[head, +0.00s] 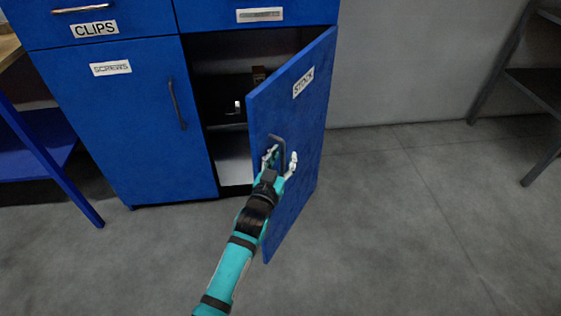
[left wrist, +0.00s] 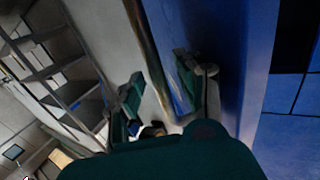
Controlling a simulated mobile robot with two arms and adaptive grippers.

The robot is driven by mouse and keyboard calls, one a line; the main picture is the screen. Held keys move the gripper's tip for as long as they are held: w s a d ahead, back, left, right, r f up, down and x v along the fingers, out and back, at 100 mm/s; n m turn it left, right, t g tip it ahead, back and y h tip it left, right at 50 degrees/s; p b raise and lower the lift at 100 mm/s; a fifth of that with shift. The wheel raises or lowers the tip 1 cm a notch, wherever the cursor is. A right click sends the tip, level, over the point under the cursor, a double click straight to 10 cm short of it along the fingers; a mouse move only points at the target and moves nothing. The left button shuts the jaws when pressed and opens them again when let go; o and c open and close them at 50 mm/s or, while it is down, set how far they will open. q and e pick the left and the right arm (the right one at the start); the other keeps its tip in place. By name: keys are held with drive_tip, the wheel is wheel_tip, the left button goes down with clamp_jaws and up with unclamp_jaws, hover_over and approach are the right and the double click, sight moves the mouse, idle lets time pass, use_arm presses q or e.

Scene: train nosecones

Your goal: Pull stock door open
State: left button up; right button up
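The blue stock door (head: 298,118), labelled STOCK, stands partly open, swung out toward me on its right-hand side. Its dark handle (head: 277,141) is on the door's outer face. My left gripper (head: 281,160) is at the handle, with its two fingers spread apart. In the left wrist view, the handle bar (left wrist: 147,45) runs between the fingers of my left gripper (left wrist: 162,90), with a gap showing around it. The door's blue face (left wrist: 240,50) is on the right there. I cannot tell whether a finger touches the bar. My right gripper is not in view.
The shut screws door (head: 130,120) is left of the opening, under the clips drawer (head: 110,45). Dark shelf space (head: 225,115) shows inside the cabinet. A metal rack (head: 535,85) stands at the right. The grey floor (head: 400,220) right of the door is clear.

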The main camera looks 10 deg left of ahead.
use_arm(q)
drive_tip(key=s+a, duration=0.2)
drive_tip(key=s, duration=0.9)
drive_tip(key=shift+s+a, duration=0.15)
drive_tip(key=shift+s, duration=0.25)
